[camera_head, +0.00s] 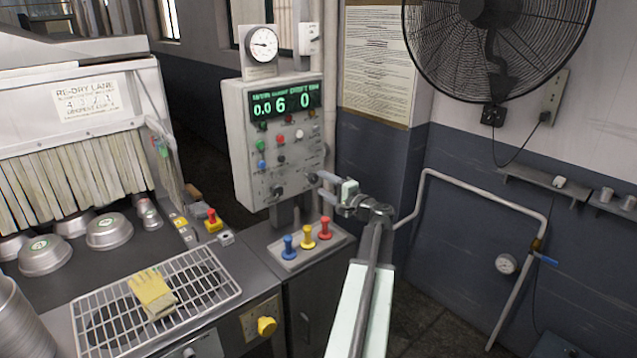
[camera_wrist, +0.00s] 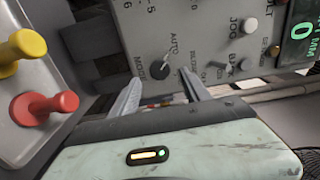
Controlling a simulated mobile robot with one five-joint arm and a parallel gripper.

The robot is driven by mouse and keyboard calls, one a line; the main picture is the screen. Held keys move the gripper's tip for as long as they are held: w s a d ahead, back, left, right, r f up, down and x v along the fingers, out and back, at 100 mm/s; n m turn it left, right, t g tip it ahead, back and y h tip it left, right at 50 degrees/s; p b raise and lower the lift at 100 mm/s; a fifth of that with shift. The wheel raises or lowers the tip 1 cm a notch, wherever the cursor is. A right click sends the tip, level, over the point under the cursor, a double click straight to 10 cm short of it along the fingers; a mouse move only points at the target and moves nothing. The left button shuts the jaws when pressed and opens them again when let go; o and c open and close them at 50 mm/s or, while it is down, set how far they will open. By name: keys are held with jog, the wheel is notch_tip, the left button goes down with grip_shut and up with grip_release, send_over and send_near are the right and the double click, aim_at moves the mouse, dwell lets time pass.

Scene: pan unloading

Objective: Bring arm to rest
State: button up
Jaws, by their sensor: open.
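My arm (camera_head: 372,285) reaches up from the bottom of the head view and is raised. My gripper (camera_head: 318,185) points left, toward the lower right of the grey control panel (camera_head: 240,150). In the wrist view my gripper (camera_wrist: 162,88) has its two fingers spread apart with nothing between them. A dark selector knob (camera_wrist: 160,68) marked AUTO shows beyond the gap between the fingers. I cannot tell how far the fingertips are from the panel face.
Blue (camera_head: 289,247), yellow (camera_head: 307,236) and red (camera_head: 324,228) knobs stand on a plate below the panel. A yellow glove (camera_head: 152,293) lies on a wire rack (camera_head: 92,318). Pans (camera_head: 109,232) sit at left. A fan (camera_head: 495,40) and pipe (camera_head: 485,202) are at right.

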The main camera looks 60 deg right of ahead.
jog(key=v, duration=0.3)
jog(key=shift+s+a, duration=0.15)
jog(key=shift+s, duration=0.1)
